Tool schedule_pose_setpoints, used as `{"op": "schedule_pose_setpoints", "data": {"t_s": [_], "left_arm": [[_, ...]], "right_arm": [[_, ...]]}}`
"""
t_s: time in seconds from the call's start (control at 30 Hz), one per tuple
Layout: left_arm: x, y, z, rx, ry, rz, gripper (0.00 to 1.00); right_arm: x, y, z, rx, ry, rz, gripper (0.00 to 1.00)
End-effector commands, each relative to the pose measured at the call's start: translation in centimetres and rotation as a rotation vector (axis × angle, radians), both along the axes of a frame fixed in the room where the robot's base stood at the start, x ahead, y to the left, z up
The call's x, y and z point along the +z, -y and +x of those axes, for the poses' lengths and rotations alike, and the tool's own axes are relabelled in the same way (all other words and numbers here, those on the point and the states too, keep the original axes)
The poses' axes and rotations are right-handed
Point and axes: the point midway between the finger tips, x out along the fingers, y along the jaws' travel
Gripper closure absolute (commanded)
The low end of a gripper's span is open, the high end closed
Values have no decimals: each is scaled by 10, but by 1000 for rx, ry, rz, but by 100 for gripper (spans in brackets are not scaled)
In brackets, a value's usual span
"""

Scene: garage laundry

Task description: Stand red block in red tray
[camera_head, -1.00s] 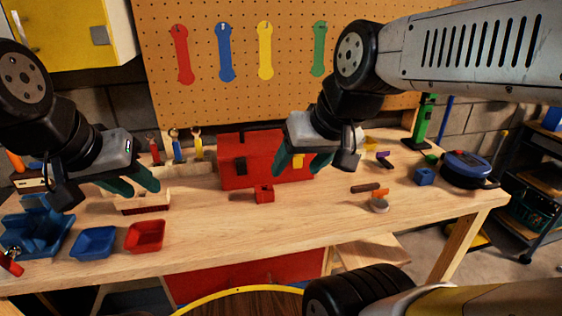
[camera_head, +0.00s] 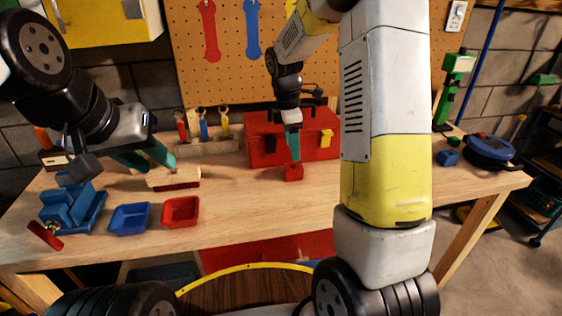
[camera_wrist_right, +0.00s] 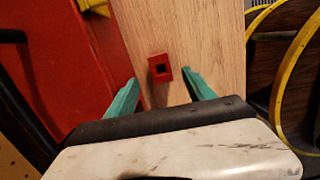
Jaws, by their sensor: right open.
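The red block (camera_head: 293,173), a small piece with a dark square hole, sits on the workbench just in front of the red toolbox. My right gripper (camera_head: 294,157) is open and points down just above it. In the right wrist view, the block (camera_wrist_right: 160,68) shows between and slightly beyond the two green fingertips (camera_wrist_right: 164,80), touching neither as far as I can see. The red tray (camera_head: 180,212) lies empty near the front edge, left of the block. My left gripper (camera_head: 158,163) is open and empty, above the bench behind the trays.
A blue tray (camera_head: 130,218) stands left of the red tray, with a blue holder (camera_head: 75,207) beyond it. A wooden piece with red (camera_head: 174,180) lies behind the trays. The red toolbox (camera_head: 265,148) stands close behind the block. Bench between tray and block is clear.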

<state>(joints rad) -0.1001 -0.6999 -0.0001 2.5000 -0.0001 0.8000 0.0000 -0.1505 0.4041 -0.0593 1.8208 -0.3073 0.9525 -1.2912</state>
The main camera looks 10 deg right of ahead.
Motion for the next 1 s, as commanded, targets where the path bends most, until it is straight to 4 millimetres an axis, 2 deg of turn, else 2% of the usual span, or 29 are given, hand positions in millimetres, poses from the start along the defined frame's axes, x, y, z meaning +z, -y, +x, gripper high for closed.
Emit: {"op": "schedule_pose_setpoints", "data": {"t_s": [0.37,0.63,0.77,0.97,1.0], "left_arm": [[0,0,0,0,0,0,65],[0,0,0,0,0,0,65],[0,0,0,0,0,0,65],[0,0,0,0,0,0,65],[0,0,0,0,0,0,65]], "right_arm": [[-39,3,3,37,-17,-10,38],[-77,5,1,35,-16,-9,38],[-85,6,1,36,-14,-9,38],[-85,6,1,36,-13,-8,38],[-85,6,1,36,-13,-8,44]]}}
